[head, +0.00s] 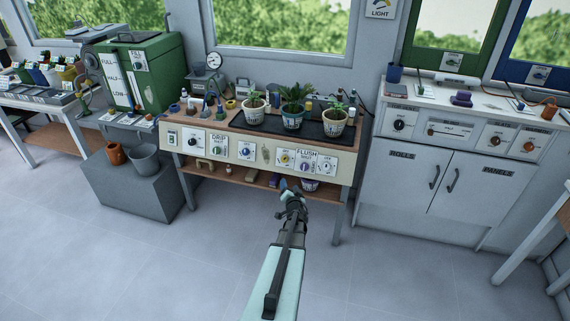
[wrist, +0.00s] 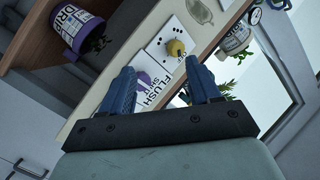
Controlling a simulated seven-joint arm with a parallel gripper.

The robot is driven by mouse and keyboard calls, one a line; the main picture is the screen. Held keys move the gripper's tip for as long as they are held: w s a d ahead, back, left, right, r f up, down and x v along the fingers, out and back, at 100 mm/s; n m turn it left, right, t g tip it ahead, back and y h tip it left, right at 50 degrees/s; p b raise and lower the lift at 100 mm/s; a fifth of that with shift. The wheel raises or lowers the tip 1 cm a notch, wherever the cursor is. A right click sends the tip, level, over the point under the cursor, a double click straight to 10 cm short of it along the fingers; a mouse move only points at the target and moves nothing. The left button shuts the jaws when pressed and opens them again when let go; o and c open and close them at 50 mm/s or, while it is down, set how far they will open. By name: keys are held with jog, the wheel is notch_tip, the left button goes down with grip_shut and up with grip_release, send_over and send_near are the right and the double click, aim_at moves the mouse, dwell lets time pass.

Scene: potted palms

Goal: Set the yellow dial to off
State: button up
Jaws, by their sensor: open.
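The yellow dial (head: 285,159) sits on a white plate on the front panel of the bench, left of the purple dial (head: 304,166) under the word FLUSH. In the wrist view the yellow dial (wrist: 176,48) shows as a round knob just beyond my fingertips, apart from them. My gripper (head: 289,187) is in front of the panel, low and close to the FLUSH plate. In the wrist view its two blue fingers (wrist: 158,72) are spread with nothing between them. The dial's pointer and markings are too small to read.
The panel also carries a blue dial (head: 246,150) and a black dial (head: 192,140). A lower shelf holds a purple DRIP pot (wrist: 72,28). The floor in front is clear.

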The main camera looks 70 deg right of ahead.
aim_at(284, 160)
jog(key=w+d+r+n, duration=0.1)
jog(key=w+d+n, duration=0.1)
jog(key=d+n, duration=0.2)
jog(key=w+d+n+h, duration=0.1)
jog(key=w+d+n, duration=0.1)
jog(key=d+n, duration=0.2)
jog(key=w+d+r+n, duration=0.1)
jog(key=d+n, duration=0.3)
jog(key=n, duration=0.4)
jog(key=shift+w+d+r+t, duration=0.3)
jog(key=shift+w+d+t, duration=0.05)
jog(key=shift+w+t, duration=0.1)
dwell(0.4)
jog(key=c, duration=1)
